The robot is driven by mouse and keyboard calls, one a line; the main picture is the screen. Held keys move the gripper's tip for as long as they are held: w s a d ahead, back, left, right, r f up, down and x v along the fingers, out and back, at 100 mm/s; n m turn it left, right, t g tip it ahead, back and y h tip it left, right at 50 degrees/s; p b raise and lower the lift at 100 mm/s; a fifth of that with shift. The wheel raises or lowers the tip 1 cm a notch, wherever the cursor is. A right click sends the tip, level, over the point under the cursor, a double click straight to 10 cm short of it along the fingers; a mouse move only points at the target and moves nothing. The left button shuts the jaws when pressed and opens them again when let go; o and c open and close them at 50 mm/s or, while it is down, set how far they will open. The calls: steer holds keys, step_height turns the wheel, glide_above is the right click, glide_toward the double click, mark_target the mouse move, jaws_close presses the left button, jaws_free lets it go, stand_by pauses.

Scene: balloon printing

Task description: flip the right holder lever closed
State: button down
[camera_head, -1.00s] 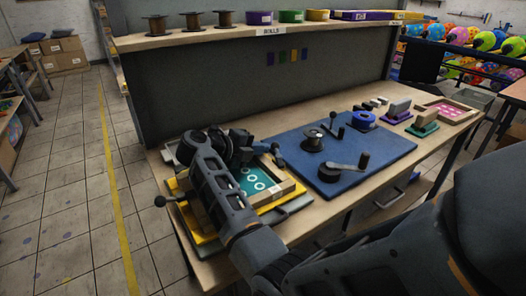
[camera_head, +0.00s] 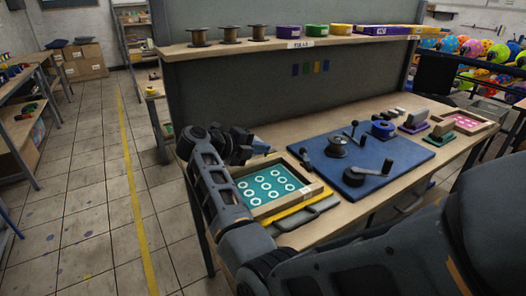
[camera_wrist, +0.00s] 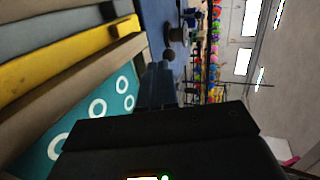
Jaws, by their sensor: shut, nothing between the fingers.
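The screen frame (camera_head: 314,188), a wooden frame around a teal sheet with white rings (camera_head: 268,188), sits at the left end of the bench. The right holder lever (camera_head: 305,158), dark with a ball knob, stands at the frame's right back side, and its knob also seems to show in the wrist view (camera_wrist: 169,54). My gripper (camera_head: 265,148) is above the frame's back edge, left of the lever and apparently apart from it. In the wrist view my gripper (camera_wrist: 160,75) is shut and empty, its tips close to the knob. My arm hides the left side of the frame.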

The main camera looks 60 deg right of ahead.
steer(key=shift+w+a, duration=0.1)
steer(key=shift+w+d+r+m+b, duration=0.2)
steer(key=shift+w+r+m+b, duration=0.1)
steer(key=shift+m+b, duration=0.35)
step_height(320, 180, up, 6)
steer(key=m+t+y+b, duration=0.1)
steer(key=m+y+b, duration=0.5)
steer(key=m+b, duration=0.9)
steer(key=m, duration=0.4)
steer(key=shift+s+a+m, duration=0.2)
steer(key=shift+a+m, duration=0.15)
steer(key=shift+a, duration=0.05)
